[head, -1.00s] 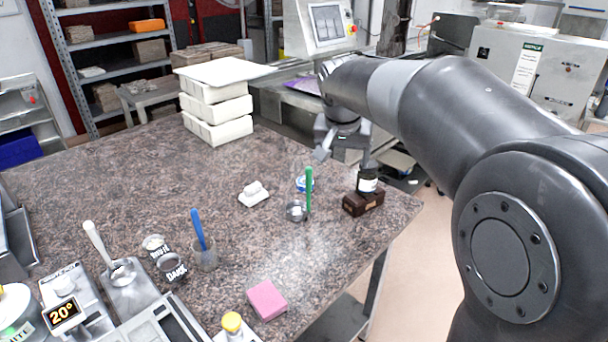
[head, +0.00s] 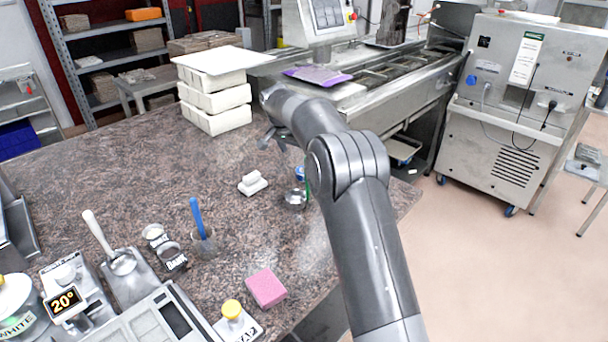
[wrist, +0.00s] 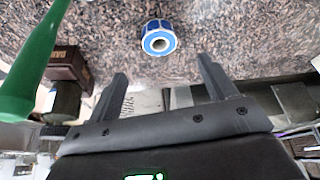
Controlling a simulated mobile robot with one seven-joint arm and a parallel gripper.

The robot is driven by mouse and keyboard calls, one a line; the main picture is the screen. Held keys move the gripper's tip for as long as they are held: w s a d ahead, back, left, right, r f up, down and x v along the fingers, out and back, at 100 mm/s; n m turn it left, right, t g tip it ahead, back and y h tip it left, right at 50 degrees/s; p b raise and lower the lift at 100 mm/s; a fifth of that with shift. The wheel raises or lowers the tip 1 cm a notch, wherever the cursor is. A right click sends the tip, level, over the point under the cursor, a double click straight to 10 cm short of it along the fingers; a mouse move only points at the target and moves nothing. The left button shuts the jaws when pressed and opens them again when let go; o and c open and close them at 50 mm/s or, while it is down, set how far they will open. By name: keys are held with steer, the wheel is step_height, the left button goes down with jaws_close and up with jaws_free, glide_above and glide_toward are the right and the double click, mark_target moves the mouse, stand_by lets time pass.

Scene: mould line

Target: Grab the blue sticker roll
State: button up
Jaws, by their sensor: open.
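The blue sticker roll (wrist: 158,38) lies on the speckled stone counter in the wrist view, a blue and white ring with a pale core. It sits just beyond and roughly between the fingertips of my gripper (wrist: 163,85), which is open and empty. In the head view a small blue part of the roll (head: 300,173) shows beside my arm, which hides the rest. My gripper (head: 276,140) shows there above the counter, left of my forearm and apart from the roll.
A green handle (wrist: 30,62) stands close at the left in the wrist view, near a brown block (wrist: 68,62) and dark jar. A metal cup (head: 294,198) and a white piece (head: 252,183) are near the roll. White stacked boxes (head: 215,105) stand behind.

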glide_above(299, 174)
step_height(299, 174, down, 5)
steer(key=shift+f, duration=0.1)
steer(key=x, duration=0.5)
steer(key=shift+s+f, duration=0.15)
steer(key=shift+s, duration=0.05)
steer(key=shift+a, duration=0.1)
steer(key=c, duration=1.1)
